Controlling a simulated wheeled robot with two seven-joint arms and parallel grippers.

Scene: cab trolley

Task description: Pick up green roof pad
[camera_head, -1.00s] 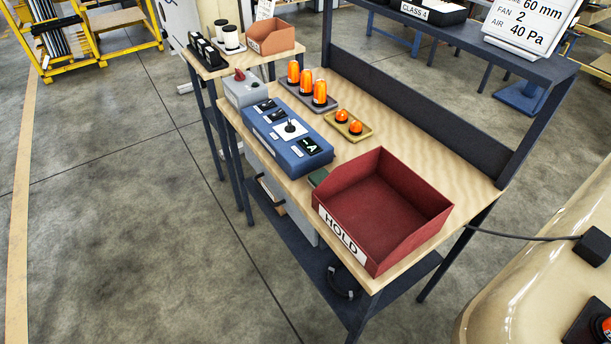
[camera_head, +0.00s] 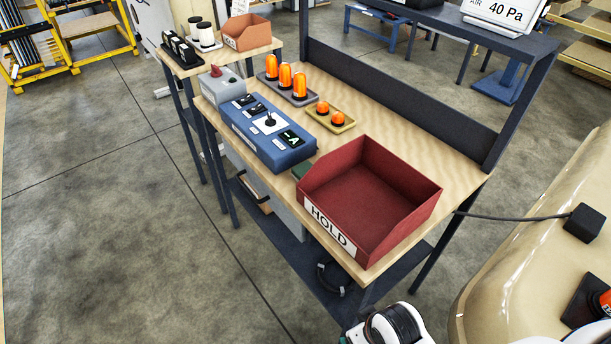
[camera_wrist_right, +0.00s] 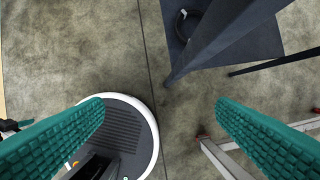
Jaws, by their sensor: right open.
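A small dark green block (camera_head: 302,170), which looks like the green roof pad, lies on the wooden bench top, at the left corner of the red HOLD bin (camera_head: 425,205). The bin hides part of it. In the right wrist view my right gripper (camera_wrist_right: 160,106) is open, its two teal ribbed fingers wide apart with nothing between them. It is over the floor beside the bench legs, away from the pad. In the head view only a white and black part of my arm shows at the bottom edge. My left gripper is not in view.
A blue control box (camera_head: 262,140) stands beside the pad. Orange beacons (camera_head: 285,76) stand on a grey tray, with smaller orange domes in a yellow tray (camera_head: 342,126). A dark lower shelf (camera_head: 290,236) and bench legs border the open floor at left. A beige body (camera_head: 530,260) stands at right.

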